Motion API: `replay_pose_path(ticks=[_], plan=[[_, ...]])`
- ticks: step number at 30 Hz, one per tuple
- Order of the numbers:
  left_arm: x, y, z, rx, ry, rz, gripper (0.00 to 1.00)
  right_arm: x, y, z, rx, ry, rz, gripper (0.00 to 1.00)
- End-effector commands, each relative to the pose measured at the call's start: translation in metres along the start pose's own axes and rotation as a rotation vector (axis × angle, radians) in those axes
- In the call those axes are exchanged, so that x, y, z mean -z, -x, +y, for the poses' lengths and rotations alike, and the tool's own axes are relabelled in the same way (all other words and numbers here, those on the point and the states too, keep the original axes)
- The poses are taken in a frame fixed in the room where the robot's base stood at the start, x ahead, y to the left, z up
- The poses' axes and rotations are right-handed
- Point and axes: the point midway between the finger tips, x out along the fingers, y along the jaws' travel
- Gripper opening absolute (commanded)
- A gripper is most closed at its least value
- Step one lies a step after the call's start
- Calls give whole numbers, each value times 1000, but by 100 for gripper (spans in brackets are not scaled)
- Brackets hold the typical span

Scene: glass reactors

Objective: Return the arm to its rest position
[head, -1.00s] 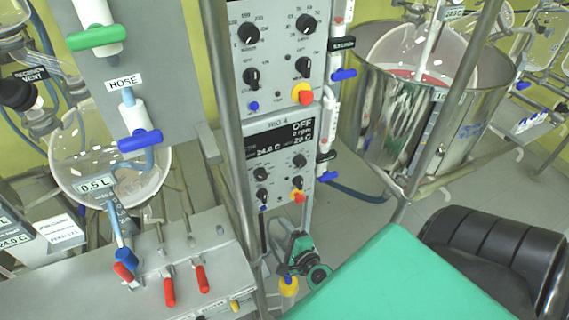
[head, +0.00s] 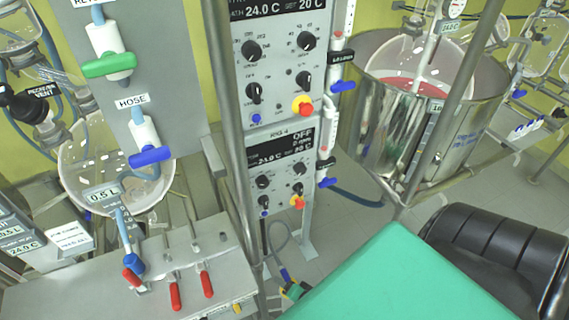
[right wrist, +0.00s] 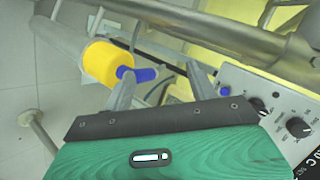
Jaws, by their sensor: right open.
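My right gripper (right wrist: 160,74) is open and empty in the right wrist view, its two grey fingers spread beyond a dark plate and teal body. A yellow cylinder with a blue handle (right wrist: 101,62) lies beyond the left finger, with no visible grip on it. In the head view only a small part of the gripper (head: 294,288) seems to show at the bottom, beside the large teal panel of my own body that hides much of that area. My left gripper is not in view.
A control panel (head: 276,75) with knobs stands in the middle, beside metal posts. A steel vessel (head: 400,125) stands behind at right. At left are a round glass flask (head: 85,185) and a grey bench (head: 90,290) with red-handled valves (head: 175,296). Floor shows between panel and vessel.

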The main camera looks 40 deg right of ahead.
Motion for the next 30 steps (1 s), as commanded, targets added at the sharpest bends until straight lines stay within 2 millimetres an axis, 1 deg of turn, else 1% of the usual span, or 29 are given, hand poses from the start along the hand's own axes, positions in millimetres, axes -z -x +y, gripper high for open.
replay_pose_path(ticks=[6, 22, 24, 26, 29, 30], plan=[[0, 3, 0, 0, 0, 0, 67, -8, 1, 11, -28, 51, -20, 58], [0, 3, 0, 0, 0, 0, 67, -8, 1, 12, -29, 53, -21, 58], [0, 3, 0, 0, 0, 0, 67, -10, 1, 15, -35, 63, -25, 58], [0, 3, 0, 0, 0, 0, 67, -15, 0, 24, -53, 97, -38, 58], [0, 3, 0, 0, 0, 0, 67, -36, 1, 59, -118, 219, -95, 58], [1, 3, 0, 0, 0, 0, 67, -47, 3, 80, -156, 293, -131, 58]])
